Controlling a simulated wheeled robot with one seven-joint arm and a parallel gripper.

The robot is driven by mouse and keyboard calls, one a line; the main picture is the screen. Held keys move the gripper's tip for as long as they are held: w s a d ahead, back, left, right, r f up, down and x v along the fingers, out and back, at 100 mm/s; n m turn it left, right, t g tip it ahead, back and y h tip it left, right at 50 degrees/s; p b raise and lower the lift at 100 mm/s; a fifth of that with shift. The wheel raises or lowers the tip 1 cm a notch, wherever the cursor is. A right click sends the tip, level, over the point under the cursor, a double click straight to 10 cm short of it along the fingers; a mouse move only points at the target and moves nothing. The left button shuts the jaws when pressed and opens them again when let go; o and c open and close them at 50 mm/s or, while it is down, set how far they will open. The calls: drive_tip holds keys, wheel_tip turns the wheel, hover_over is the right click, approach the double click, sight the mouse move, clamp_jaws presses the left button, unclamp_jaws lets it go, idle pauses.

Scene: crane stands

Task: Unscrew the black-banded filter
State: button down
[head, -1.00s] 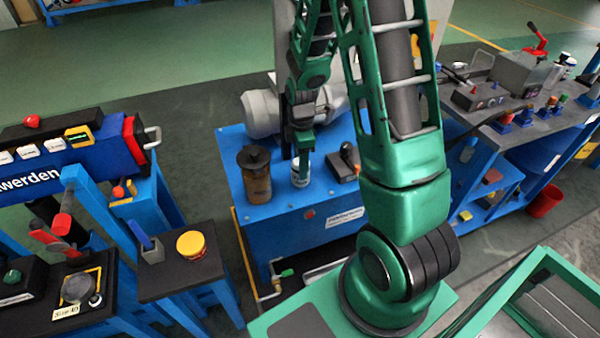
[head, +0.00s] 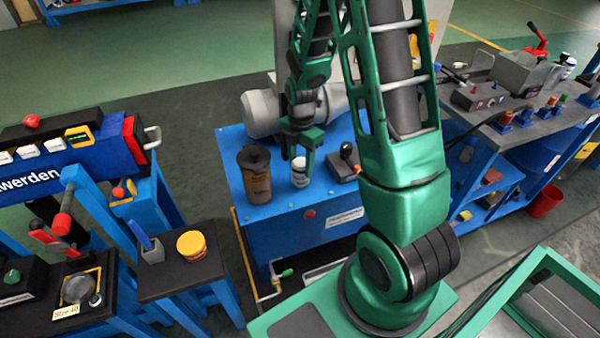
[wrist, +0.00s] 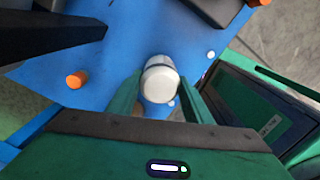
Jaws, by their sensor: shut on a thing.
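The black-banded filter (head: 300,173) is a small white cylinder standing upright on top of the blue cabinet (head: 262,207) in the head view. In the wrist view the filter (wrist: 159,82) sits between the two green fingers, with a thin dark band near its far end. My gripper (head: 300,153) comes down on it from above, its fingers on either side. In the wrist view my gripper (wrist: 158,90) is shut on the filter. The filter's underside and its seat are hidden.
A brown canister with a dark lid (head: 255,175) stands close left of the filter. A dark box with a knob (head: 343,163) is close on the right. A grey motor (head: 262,112) lies behind. An orange knob (wrist: 77,79) shows in the wrist view.

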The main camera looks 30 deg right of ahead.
drive_tip(key=n, duration=0.3)
drive_tip(key=shift+a+n, duration=0.1)
drive_tip(key=shift+n, duration=0.3)
drive_tip(key=shift+n, duration=0.3)
drive_tip(key=n, duration=0.4)
drive_tip(key=shift+n, duration=0.3)
drive_tip(key=c, duration=0.8)
unclamp_jaws()
drive_tip(key=shift+c, duration=0.5)
drive_tip(key=shift+c, duration=0.5)
